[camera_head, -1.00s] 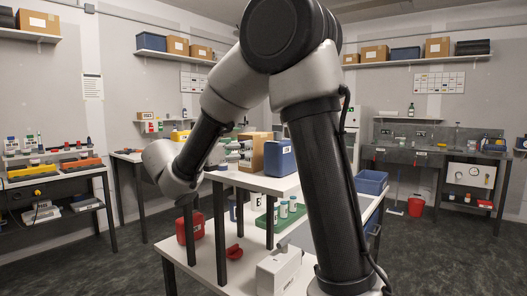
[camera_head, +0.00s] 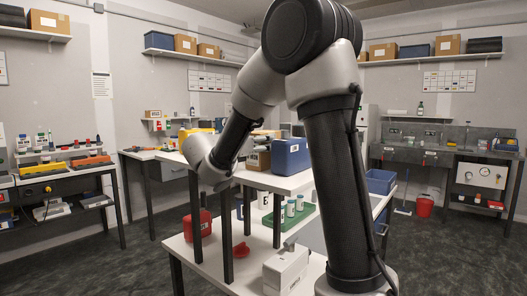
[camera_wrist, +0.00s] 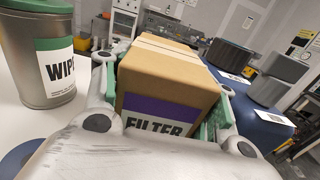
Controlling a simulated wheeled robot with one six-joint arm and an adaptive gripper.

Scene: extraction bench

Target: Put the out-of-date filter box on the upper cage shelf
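A brown cardboard box (camera_wrist: 171,75) with a purple band and the word FILTER stands between my gripper's fingers in the wrist view. My gripper (camera_wrist: 168,100) is open around it, with a green pad close along each side; any contact is hard to tell. In the head view the box (camera_head: 258,160) is on the raised white shelf (camera_head: 270,181) of the bench, partly hidden by my gripper (camera_head: 243,155). Any out-of-date marking cannot be read. I cannot pick out a cage shelf for certain.
A tin marked WIPES (camera_wrist: 38,55) stands left of the box in the wrist view. A blue case (camera_wrist: 245,115) with grey parts is close on its right; it also shows in the head view (camera_head: 291,155).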

